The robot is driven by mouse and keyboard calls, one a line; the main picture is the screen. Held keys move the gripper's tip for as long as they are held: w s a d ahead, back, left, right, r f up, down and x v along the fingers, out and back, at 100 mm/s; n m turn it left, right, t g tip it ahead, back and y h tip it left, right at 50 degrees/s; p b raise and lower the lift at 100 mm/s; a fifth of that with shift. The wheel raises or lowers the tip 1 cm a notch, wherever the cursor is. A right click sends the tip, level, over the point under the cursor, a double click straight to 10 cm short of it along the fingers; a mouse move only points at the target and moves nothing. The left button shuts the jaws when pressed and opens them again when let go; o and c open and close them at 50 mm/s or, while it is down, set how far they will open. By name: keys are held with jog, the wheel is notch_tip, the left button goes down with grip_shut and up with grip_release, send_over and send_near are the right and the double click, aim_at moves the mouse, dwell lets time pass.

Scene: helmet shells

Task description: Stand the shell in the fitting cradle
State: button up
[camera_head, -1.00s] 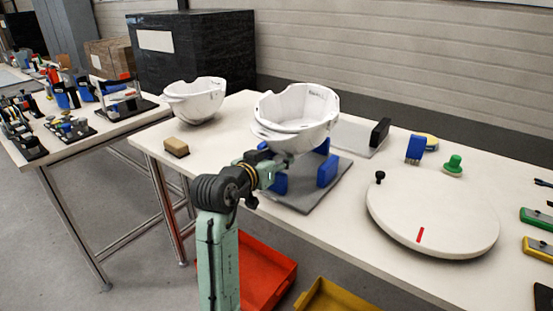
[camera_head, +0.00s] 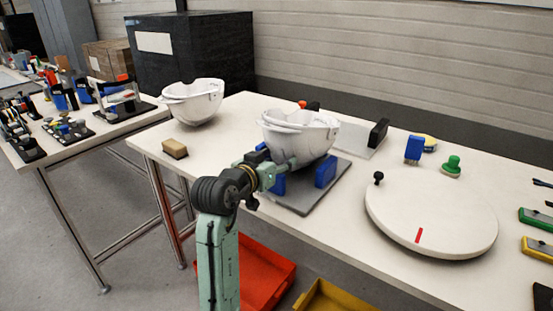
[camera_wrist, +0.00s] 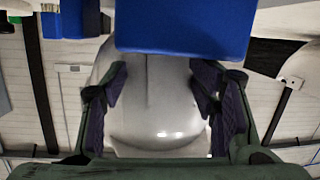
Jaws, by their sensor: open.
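A white shell (camera_head: 303,146) rests low between the blue posts (camera_head: 325,171) of the fitting cradle, whose grey base (camera_head: 300,200) is on the table. Its open side faces up, and its rim looks slightly tilted. How fully it seats is hidden. My gripper (camera_head: 284,167) is at the shell's near left side. In the wrist view, my gripper (camera_wrist: 162,90) is open, with a dark finger pad on each side and the shell's pale surface (camera_wrist: 155,125) beyond. I cannot tell whether the pads touch it. A blue cradle block (camera_wrist: 185,28) covers the upper middle.
Another white shell (camera_head: 195,103) stands at the table's back left, near a tan block (camera_head: 175,149). A round turntable (camera_head: 430,215) lies to the right. A grey plate with a black block (camera_head: 378,133) is behind the cradle. Red (camera_head: 265,275) and yellow bins are below.

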jog(key=shift+g+y, duration=0.4)
jog(key=shift+g, duration=0.5)
jog(key=f, duration=0.6)
jog(key=shift+s+a, duration=0.2)
jog(key=shift+a, duration=0.05)
jog(key=shift+s+a+r, duration=0.2)
jog(key=shift+s+a, duration=0.1)
jog(key=shift+s, duration=0.05)
jog(key=s+a+r+t, duration=0.2)
jog(key=s+a+r, duration=0.2)
jog(key=s+r, duration=0.4)
jog(key=shift+s+a+h, duration=0.3)
jog(key=shift+s+a, duration=0.05)
jog(key=shift+s, duration=0.25)
jog(key=shift+d+r, duration=0.1)
jog(key=shift+r, duration=0.05)
